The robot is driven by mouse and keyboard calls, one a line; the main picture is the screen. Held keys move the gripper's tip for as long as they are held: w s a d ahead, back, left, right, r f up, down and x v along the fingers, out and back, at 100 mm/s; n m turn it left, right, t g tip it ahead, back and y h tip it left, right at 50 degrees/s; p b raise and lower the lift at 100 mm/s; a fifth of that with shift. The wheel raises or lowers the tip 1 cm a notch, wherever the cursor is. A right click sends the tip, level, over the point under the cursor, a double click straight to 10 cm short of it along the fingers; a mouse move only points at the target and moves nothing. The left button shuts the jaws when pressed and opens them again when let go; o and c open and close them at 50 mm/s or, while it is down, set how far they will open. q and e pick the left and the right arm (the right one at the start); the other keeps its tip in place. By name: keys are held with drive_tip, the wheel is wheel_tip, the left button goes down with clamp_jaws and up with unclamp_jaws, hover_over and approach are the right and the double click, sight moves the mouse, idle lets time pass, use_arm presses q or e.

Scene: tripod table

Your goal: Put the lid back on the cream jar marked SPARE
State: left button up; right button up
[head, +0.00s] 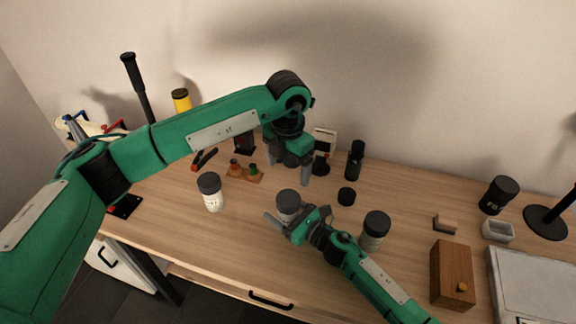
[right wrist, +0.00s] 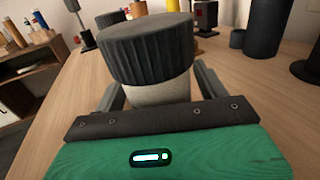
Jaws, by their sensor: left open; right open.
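A cream jar with a dark ribbed lid (head: 288,197) stands mid-table. My right gripper (head: 298,218) is open with its fingers on either side of this jar; contact cannot be told. In the right wrist view the jar's pale body (right wrist: 160,92) is between the fingers, with the dark lid (right wrist: 147,50) on top. Another dark-topped jar (head: 212,197) stands to the left, its lettering unreadable, and one (head: 373,234) to the right. I cannot read SPARE on any. A short black cylinder (head: 346,196), perhaps a loose lid, sits behind. My left gripper (head: 291,173) is open and empty above the table.
A black bottle (head: 355,160) and a small display stand (head: 323,148) are at the back. The front-left table is clear.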

use_arm(q)
wheel_tip(320, 180, down, 3)
drive_tip(key=b, duration=0.3)
use_arm(e)
drive_tip(key=v, duration=1.3)
drive_tip(key=shift+f, duration=0.1)
drive_tip(key=shift+s+d, duration=0.25)
drive_tip(key=shift+d, duration=0.1)
